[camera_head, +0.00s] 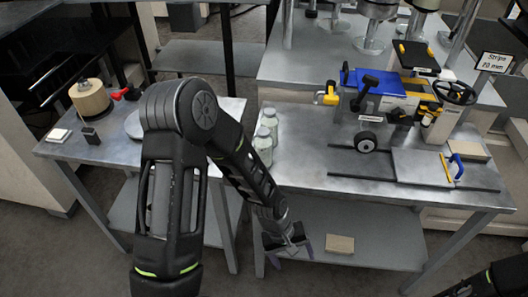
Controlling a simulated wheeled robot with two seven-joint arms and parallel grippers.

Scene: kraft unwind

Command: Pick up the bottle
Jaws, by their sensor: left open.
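Two pale, whitish bottles stand upright close together at the left edge of the right-hand metal table: a rear bottle (270,121) and a front bottle (262,147). My left gripper (291,256) is open and points down in front of this table, over the lower shelf region. It is well below the bottles in the picture and apart from both, with nothing seen between its fingers. Of my right arm only a dark part shows in the bottom right corner; its gripper is out of the picture.
The right-hand table (300,178) also carries a blue and yellow machine (385,95) with a black wheel. A small left table (110,150) holds a tan roll (90,99). A tan block (340,244) lies on the lower shelf. The tabletop right of the bottles is clear.

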